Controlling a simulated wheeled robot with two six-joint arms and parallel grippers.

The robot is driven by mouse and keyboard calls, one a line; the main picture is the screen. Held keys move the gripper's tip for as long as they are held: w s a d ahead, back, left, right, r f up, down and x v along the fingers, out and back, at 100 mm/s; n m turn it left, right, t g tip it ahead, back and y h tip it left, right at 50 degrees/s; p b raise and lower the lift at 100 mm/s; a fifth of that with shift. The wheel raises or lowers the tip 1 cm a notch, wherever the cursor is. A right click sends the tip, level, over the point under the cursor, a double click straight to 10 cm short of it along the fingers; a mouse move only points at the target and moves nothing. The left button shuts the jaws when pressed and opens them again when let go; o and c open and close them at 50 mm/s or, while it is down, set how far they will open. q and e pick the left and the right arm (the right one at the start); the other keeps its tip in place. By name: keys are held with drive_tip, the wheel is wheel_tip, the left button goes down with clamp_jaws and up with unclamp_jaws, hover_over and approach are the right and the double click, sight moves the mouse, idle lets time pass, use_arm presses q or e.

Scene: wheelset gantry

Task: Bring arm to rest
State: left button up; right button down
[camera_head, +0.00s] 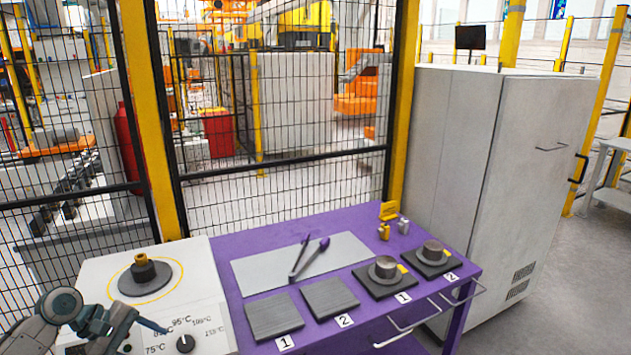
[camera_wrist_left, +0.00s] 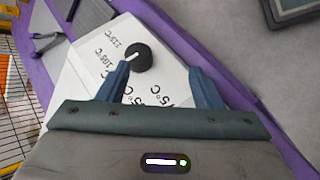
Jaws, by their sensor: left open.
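My left gripper (camera_head: 142,338) is at the lower left of the head view, over the front of the white heater unit (camera_head: 205,268). In the left wrist view, the gripper (camera_wrist_left: 158,75) has its two blue-grey fingers apart, with nothing between them. The black dial (camera_head: 186,344) with printed temperatures lies just beyond the fingers; it also shows in the wrist view (camera_wrist_left: 139,57). The dial's white mark points towards the printed numbers. My right gripper is not in view.
The purple table (camera_head: 225,250) holds a grey mat (camera_head: 255,272) with tongs (camera_head: 305,262), two dark plates (camera_head: 274,316) and two bases with metal rings (camera_head: 383,268). A dark ring part (camera_head: 145,270) sits on the heater. Mesh fencing (camera_head: 270,110) stands behind; a grey cabinet (camera_head: 460,150) is right.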

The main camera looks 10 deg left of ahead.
use_arm(q)
drive_tip(key=s+d+f+m+y, duration=0.3)
drive_tip(key=s+d+f+m, duration=0.5)
drive_tip(key=s+d+f, duration=0.5)
drive_tip(key=s+d+r+m+y, duration=0.15)
drive_tip(key=s+m+y, duration=0.35)
drive_tip(key=s, duration=0.9)
wheel_tip(320, 180, down, 30)
drive_tip(key=a+g, duration=0.1)
drive_tip(key=a, duration=0.1)
drive_tip(key=s+a+f+g, duration=0.1)
drive_tip(key=s+f, duration=1.7)
drive_tip(key=f, duration=0.1)
drive_tip(key=shift+s+a+f, duration=0.15)
drive_tip(key=shift+a+f, duration=0.15)
drive_tip(key=shift+f, duration=0.1)
